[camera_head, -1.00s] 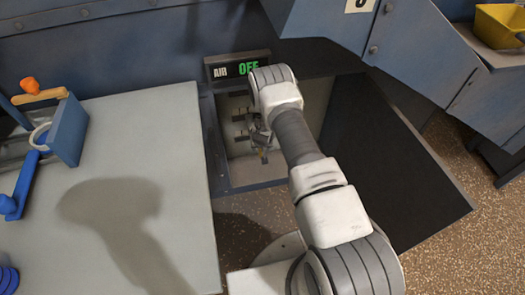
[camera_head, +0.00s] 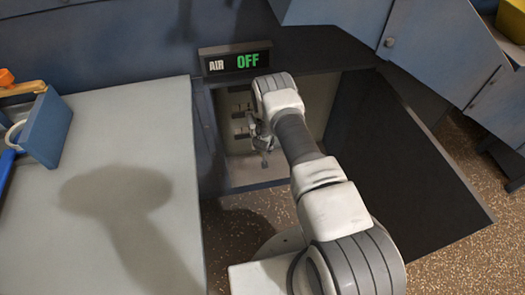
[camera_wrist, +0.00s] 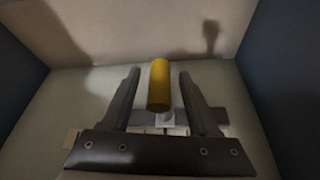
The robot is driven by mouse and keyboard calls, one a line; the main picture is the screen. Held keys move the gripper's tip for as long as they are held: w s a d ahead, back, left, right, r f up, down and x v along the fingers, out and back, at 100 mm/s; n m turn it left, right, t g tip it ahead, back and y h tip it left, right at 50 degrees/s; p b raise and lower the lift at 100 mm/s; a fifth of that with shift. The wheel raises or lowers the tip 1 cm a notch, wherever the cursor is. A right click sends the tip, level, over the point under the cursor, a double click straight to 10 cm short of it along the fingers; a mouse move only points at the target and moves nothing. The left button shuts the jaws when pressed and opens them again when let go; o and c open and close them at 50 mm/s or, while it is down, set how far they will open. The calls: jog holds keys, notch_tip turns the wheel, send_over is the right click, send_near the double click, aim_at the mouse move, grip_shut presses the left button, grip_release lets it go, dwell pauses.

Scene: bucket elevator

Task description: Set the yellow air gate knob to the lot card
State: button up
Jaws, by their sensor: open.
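The yellow air gate knob (camera_wrist: 159,86) is a short yellow cylinder on a pale stem in front of a grey slotted plate, seen in the wrist view. My gripper (camera_wrist: 159,75) is open, with one dark finger on each side of the knob and a small gap showing on both sides. In the head view my gripper (camera_head: 264,147) reaches down into the open cabinet, and the knob cannot be made out there. The display (camera_head: 235,63) above the cabinet reads AIR OFF. I cannot see a lot card.
The open cabinet (camera_head: 237,172) has pale inner walls and dark levers or slots at its back left. A dark panel (camera_head: 410,170) stands on its right. A grey tabletop (camera_head: 120,130) with a blue block (camera_head: 45,128) lies left. A blue chute (camera_head: 440,45) overhangs at upper right.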

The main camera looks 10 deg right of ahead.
jog(key=shift+c, duration=0.4)
grip_shut()
dwell(0.9)
